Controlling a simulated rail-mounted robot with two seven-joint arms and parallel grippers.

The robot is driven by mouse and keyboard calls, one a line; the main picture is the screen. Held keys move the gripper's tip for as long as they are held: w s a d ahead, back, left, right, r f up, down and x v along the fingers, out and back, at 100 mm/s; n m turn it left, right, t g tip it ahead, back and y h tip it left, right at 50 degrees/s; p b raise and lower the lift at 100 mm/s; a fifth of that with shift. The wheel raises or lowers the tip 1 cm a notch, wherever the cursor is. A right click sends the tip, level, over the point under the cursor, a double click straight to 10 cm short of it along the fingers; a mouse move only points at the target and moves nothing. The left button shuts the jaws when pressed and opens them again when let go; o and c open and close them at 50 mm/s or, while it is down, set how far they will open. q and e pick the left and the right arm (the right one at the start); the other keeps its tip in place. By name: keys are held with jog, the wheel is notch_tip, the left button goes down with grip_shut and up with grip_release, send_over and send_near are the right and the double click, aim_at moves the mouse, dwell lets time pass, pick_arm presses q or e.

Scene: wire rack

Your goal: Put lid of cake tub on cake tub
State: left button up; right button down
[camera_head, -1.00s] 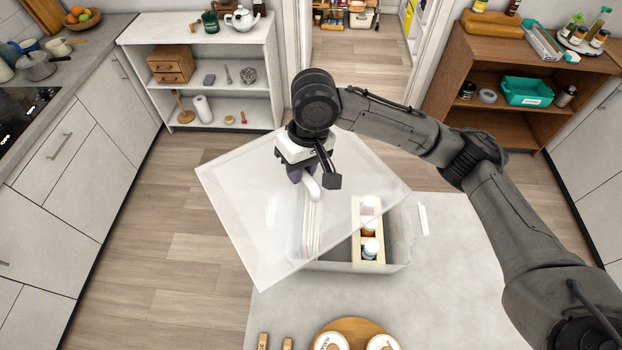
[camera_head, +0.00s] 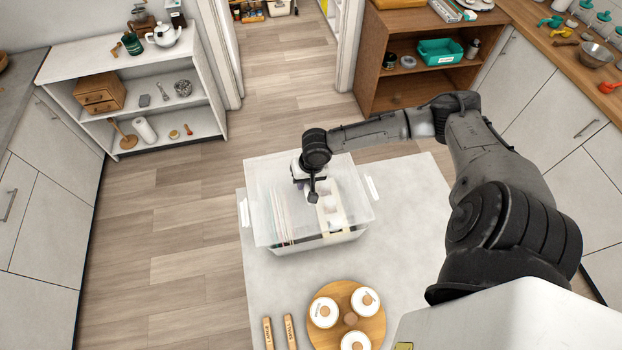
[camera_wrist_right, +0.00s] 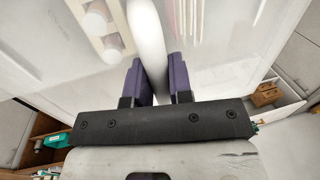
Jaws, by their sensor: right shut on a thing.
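The lid of the cake tub (camera_head: 275,186) is a clear, flat, square sheet with a white handle, which shows in the right wrist view (camera_wrist_right: 147,40). My right gripper (camera_head: 312,190) is shut on that handle, its purple finger pads (camera_wrist_right: 153,80) on either side of it. The cake tub (camera_head: 318,243) is a clear box on the table. The lid is over the tub, skewed and shifted a little left of it. I cannot tell whether the lid touches the rim. Through the lid show upright thin items and a wooden holder with white-capped jars. My left gripper is not in view.
The pale table (camera_head: 415,225) has free room right of the tub. A round wooden board (camera_head: 372,318) with white-lidded jars and two wooden-handled pieces (camera_head: 279,333) lie in front. A white shelf (camera_head: 70,65) and a brown shelf (camera_head: 375,50) stand farther back.

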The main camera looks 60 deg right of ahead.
jog(key=shift+s+d, duration=0.5)
jog(key=shift+s, duration=0.05)
jog(key=shift+r+p, duration=0.2)
jog(key=shift+p, duration=0.8)
notch_tip(320, 180, down, 5)
jog(key=shift+f+b, duration=0.1)
jog(key=shift+b, duration=0.7)
jog(key=shift+f, duration=0.7)
